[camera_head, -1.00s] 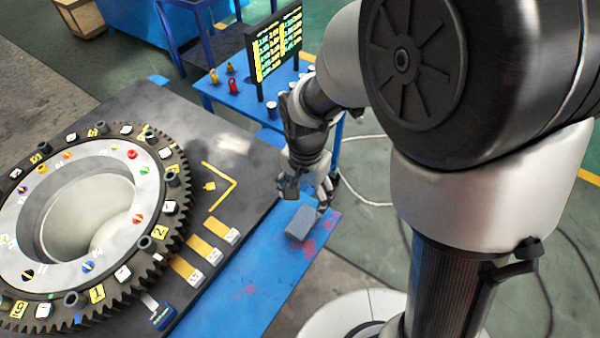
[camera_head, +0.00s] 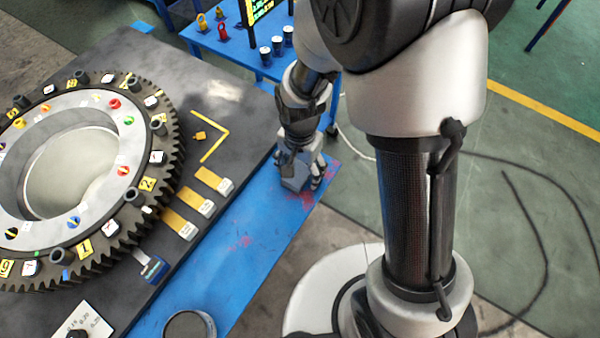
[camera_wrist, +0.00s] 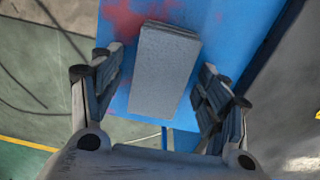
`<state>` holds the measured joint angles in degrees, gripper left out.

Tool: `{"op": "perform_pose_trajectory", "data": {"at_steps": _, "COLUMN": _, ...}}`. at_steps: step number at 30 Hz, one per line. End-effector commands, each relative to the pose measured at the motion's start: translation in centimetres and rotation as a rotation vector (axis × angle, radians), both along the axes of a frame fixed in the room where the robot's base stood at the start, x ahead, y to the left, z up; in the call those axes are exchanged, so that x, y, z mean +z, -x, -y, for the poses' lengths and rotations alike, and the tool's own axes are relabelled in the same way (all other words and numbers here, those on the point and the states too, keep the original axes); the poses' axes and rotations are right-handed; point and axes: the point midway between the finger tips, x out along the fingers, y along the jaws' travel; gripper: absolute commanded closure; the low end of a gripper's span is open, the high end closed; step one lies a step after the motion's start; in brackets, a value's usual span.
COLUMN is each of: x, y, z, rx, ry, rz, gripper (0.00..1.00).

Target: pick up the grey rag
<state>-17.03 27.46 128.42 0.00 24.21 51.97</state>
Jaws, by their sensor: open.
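The grey rag is a folded, flat grey block. It lies on the blue bench edge (camera_head: 240,235), and in the head view only a part of the rag (camera_head: 292,183) shows beneath my gripper (camera_head: 301,178). In the wrist view the whole rag (camera_wrist: 165,70) lies on the blue surface, between and just beyond the fingertips of my gripper (camera_wrist: 163,85). My gripper is open, pointing down, with one finger on each side of the rag and a gap to each. In these views I cannot tell how high the fingertips are above the surface.
A large toothed gear ring (camera_head: 160,185) lies on the dark table to the left, with yellow-marked tags (camera_head: 197,205) near it. A dark round cup (camera_head: 190,326) stands on the blue strip at the front. A blue trolley (camera_head: 235,45) with small cups stands behind.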

Motion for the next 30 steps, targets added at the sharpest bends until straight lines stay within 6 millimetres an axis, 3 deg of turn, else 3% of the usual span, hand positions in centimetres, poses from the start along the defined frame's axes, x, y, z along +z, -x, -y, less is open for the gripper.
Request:
{"op": "perform_pose_trajectory", "data": {"at_steps": 5, "x": 0.13, "y": -0.04, "z": 0.01, "rx": 0.000, "ry": 0.000, "rz": 0.001, "gripper": 0.31}}
{"op": "perform_pose_trajectory", "data": {"at_steps": 26, "x": 0.13, "y": -0.04, "z": 0.01, "rx": 0.000, "ry": 0.000, "rz": 0.001, "gripper": 0.78}}
{"op": "perform_pose_trajectory", "data": {"at_steps": 30, "x": 0.14, "y": -0.04, "z": 0.01, "rx": 0.000, "ry": 0.000, "rz": 0.001, "gripper": 0.79}}
